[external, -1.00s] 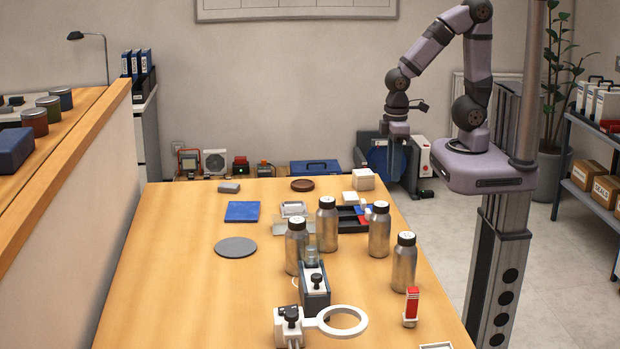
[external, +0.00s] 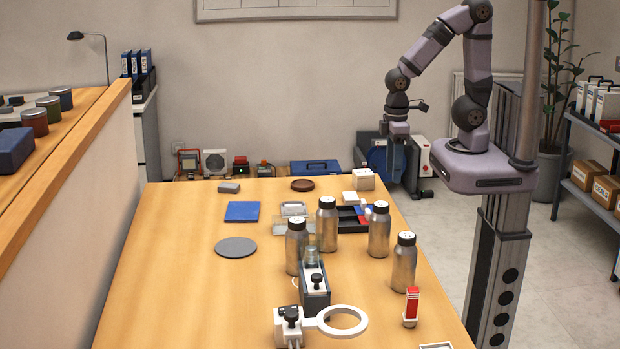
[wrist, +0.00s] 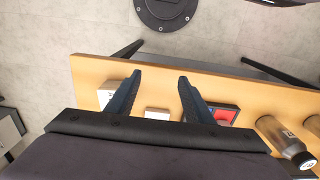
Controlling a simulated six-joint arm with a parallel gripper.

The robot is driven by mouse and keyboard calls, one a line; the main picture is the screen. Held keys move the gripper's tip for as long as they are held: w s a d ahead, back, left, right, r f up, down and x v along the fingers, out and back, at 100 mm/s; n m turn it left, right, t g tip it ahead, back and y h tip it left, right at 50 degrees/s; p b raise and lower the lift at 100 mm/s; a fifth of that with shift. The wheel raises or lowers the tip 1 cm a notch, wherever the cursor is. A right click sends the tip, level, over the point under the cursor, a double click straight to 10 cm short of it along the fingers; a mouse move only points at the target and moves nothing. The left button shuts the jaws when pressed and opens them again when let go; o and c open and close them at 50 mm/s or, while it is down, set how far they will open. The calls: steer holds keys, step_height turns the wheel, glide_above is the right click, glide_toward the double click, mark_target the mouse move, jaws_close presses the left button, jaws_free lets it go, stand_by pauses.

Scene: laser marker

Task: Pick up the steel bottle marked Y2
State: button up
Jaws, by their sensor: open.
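My gripper (external: 398,155) is open and empty, above and beyond the table's far right edge, apart from all bottles. Its two fingers (wrist: 157,92) show in the wrist view.
A grey clamp device (external: 314,287) and a white ring holder (external: 343,321) stand in front of the bottles. A red-and-white object (external: 411,307) is at the right edge. A dark tray (external: 350,222) and white blocks (external: 363,179) lie behind. The table's front left is clear.

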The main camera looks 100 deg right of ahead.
mark_target(301, 226)
steer(key=shift+o, duration=0.4)
steer(key=shift+w, duration=0.1)
